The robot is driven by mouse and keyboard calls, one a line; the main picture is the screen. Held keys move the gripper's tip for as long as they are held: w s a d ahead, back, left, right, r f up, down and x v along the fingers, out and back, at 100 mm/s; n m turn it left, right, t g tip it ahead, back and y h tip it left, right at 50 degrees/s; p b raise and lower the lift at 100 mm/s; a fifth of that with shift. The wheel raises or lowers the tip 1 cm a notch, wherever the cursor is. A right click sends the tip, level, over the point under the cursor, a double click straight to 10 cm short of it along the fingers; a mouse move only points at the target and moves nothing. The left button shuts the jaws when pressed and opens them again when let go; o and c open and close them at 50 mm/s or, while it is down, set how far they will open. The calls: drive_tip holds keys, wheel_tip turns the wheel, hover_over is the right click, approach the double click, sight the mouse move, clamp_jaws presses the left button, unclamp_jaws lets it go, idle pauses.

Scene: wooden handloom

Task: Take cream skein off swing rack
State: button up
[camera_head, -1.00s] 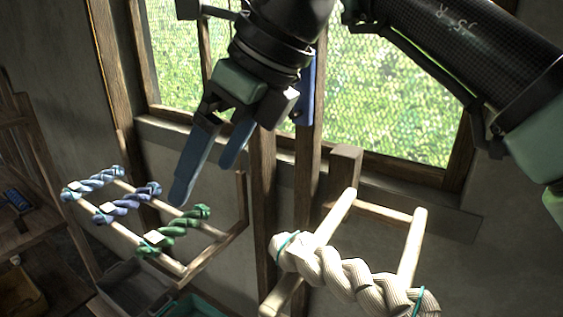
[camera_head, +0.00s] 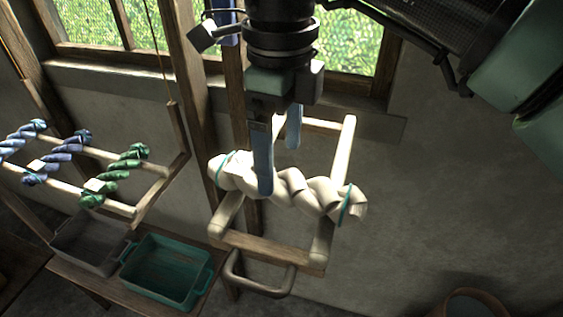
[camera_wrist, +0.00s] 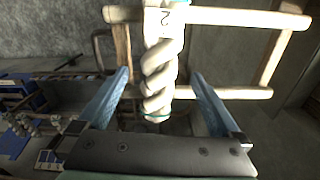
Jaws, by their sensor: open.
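The cream skein (camera_head: 292,188) is a thick twisted hank with a teal tie near each end. It lies across the two rails of the wooden swing rack (camera_head: 270,250). In the wrist view the skein (camera_wrist: 160,70) runs lengthwise between my fingers, across the rack rails (camera_wrist: 235,93). My gripper (camera_head: 279,160) is open, pointing down at the skein from above. One blue finger overlaps the near side of the skein in the head view, and the other shows behind it. In the wrist view there is a gap between each finger and the skein.
A second rack (camera_head: 150,190) at the left holds blue, purple and green skeins (camera_head: 125,165). Below it a teal tray (camera_head: 165,272) and a grey tray (camera_head: 88,240) stand on a wooden bench. A curved handle (camera_head: 258,282) hangs under the swing rack. Posts and a window stand behind.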

sight(282, 176)
drive_tip(key=shift+d+f+p, duration=0.1)
drive_tip(key=shift+f+p, duration=0.7)
drive_tip(key=shift+f, duration=1.35)
drive_tip(key=shift+c, duration=0.3)
drive_tip(key=c, duration=1.4)
